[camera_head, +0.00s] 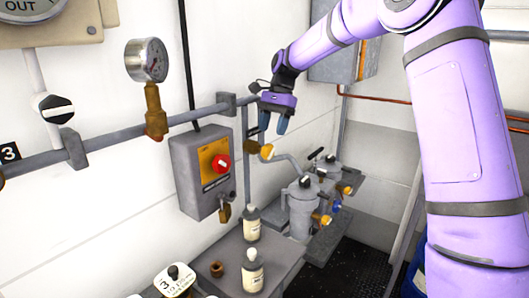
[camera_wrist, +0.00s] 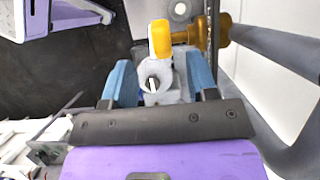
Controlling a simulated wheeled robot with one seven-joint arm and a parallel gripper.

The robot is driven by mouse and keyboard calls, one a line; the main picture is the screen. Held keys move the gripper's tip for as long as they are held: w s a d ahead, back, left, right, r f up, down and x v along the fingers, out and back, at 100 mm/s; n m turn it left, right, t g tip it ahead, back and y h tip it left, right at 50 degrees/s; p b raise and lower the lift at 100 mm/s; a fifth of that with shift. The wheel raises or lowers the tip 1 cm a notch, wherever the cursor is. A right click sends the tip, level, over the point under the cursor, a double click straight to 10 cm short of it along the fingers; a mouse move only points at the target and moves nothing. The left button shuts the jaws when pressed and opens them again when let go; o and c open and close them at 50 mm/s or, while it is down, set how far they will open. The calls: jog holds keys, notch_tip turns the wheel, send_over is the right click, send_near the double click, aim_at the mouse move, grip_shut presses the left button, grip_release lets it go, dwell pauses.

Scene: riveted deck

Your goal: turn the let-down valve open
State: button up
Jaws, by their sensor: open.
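My gripper (camera_head: 273,129) points down in front of the back wall, its two blue fingers apart and empty. Just below it in the head view is a valve with a yellow-orange end (camera_head: 266,152), beside the vertical pipe. In the wrist view, a yellow part (camera_wrist: 160,38) and a grey round body with a black, white-marked knob (camera_wrist: 153,85) show between the fingers of my gripper (camera_wrist: 160,64). I cannot tell whether the fingers touch anything. No readable label shows which fitting is the let-down valve.
A grey control box (camera_head: 203,175) with a red knob hangs left of my gripper. A gauge (camera_head: 146,60) stands on the horizontal pipe (camera_head: 107,137). Below are a grey pot (camera_head: 301,213) and two bottles (camera_head: 252,224) (camera_head: 254,270). A brass fitting (camera_wrist: 224,30) and grey pipe (camera_wrist: 275,50) lie right in the wrist view.

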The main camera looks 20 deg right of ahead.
aim_at(267, 151)
jog(key=x, duration=0.7)
jog(key=shift+f, duration=0.3)
jog(key=c, duration=0.9)
